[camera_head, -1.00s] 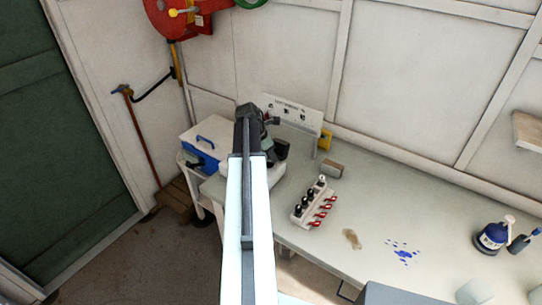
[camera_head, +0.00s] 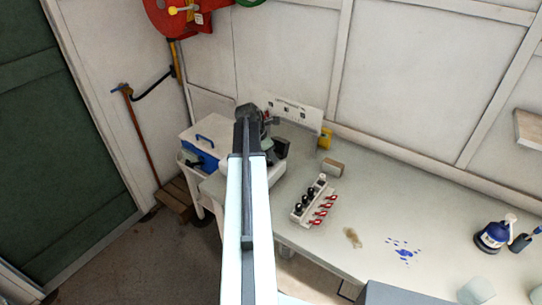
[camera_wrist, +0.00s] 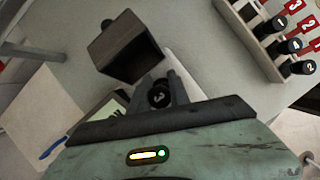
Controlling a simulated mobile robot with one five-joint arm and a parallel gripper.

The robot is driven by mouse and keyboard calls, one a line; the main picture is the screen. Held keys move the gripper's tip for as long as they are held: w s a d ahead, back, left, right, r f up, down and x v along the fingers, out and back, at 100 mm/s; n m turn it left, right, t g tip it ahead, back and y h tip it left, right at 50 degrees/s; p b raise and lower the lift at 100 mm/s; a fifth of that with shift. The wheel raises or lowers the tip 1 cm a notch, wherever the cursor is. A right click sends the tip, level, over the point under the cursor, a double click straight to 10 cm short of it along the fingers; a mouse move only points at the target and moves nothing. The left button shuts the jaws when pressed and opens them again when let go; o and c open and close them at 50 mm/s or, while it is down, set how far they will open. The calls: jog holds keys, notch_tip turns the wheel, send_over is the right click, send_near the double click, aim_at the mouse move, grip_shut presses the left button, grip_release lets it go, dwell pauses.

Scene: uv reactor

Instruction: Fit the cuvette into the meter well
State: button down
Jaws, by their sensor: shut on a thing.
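My gripper (camera_wrist: 157,98) is shut on the cuvette (camera_wrist: 158,94), which shows only its black cap marked 3 between the fingers in the wrist view. The cuvette's body is hidden below the cap. The meter (camera_wrist: 114,106) is a pale unit with a lit screen, partly behind my gripper. A dark, box-shaped lid (camera_wrist: 125,48) stands just beyond the fingers. In the head view the meter (camera_head: 278,172) is at the left end of the bench, largely covered by my arm. The well is hidden, so I cannot tell whether the cuvette is above it or in it.
A white rack (camera_head: 301,214) with black-capped cuvettes and red tags stands right of the meter. A blue-and-white box (camera_head: 200,158) is to the left. A small brown block (camera_head: 332,167) lies behind the rack. The bench to the right has stains and open room.

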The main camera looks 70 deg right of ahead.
jog(key=shift+f+b, duration=0.4)
jog(key=shift+f, duration=0.1)
jog(key=c, duration=1.1)
grip_release()
jog(key=shift+c, duration=0.2)
jog(key=shift+r, duration=0.15)
jog(key=p+v, duration=0.7)
jog(key=shift+r, duration=0.25)
jog(key=shift+a, duration=0.1)
